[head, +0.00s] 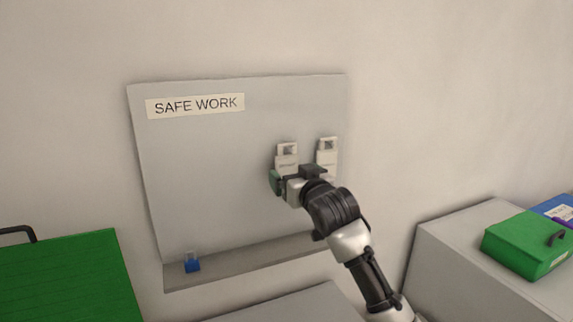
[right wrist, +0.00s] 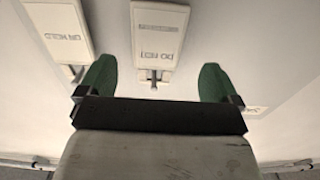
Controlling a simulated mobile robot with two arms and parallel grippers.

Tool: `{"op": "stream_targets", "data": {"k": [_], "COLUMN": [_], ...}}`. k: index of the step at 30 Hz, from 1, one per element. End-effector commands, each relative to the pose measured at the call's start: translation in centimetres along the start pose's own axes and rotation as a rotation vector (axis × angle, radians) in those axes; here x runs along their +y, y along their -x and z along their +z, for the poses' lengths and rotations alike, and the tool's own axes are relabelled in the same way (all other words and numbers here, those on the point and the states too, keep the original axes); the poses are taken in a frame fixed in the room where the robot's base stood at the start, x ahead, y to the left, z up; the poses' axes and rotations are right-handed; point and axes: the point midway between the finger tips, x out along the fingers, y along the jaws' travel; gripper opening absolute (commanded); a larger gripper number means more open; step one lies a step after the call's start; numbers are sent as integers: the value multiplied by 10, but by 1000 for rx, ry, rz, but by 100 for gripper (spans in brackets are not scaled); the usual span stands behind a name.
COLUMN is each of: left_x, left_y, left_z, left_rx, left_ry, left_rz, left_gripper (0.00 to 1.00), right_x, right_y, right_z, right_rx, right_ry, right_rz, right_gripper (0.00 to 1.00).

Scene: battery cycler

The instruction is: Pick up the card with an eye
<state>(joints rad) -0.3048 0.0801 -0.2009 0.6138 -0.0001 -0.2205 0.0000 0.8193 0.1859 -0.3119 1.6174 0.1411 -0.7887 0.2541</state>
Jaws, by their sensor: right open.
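Two pale cards hang on the grey board in the head view: a left card (head: 287,153) and a right card (head: 327,150), each with a dark opening near its top. No eye can be made out on either. In the right wrist view one card (right wrist: 158,38) with small blurred print lies ahead of the gap between the green fingers, and another card (right wrist: 58,32) lies to its left. My right gripper (head: 294,181) is open and empty at the lower part of the left card; its arm partly covers the right card. My left gripper is not in view.
The grey board (head: 205,175) carries a "SAFE WORK" label (head: 196,105). A blue padlock (head: 192,263) stands on the ledge (head: 255,260) below. A green case (head: 528,245) lies on a grey surface at right; a green box (head: 65,280) is at lower left.

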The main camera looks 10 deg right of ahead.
Motion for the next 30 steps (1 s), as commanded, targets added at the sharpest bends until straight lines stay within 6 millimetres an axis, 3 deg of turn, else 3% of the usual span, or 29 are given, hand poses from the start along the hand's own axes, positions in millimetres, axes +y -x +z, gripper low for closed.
{"op": "stream_targets", "data": {"k": [6, 10, 21, 30], "left_x": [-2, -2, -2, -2], "left_y": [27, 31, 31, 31], "left_z": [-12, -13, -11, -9], "left_rx": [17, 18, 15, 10], "left_ry": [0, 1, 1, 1], "left_rz": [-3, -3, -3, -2], "left_gripper": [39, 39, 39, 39], "right_x": [4, 4, 4, 4], "right_y": [-28, -42, -48, -48], "right_z": [-3, 0, 2, 2], "right_rx": [-4, -3, 0, -1], "right_ry": [0, 1, 1, 1], "right_rz": [1, 1, 0, 0], "right_gripper": [94, 94, 92, 46]}}
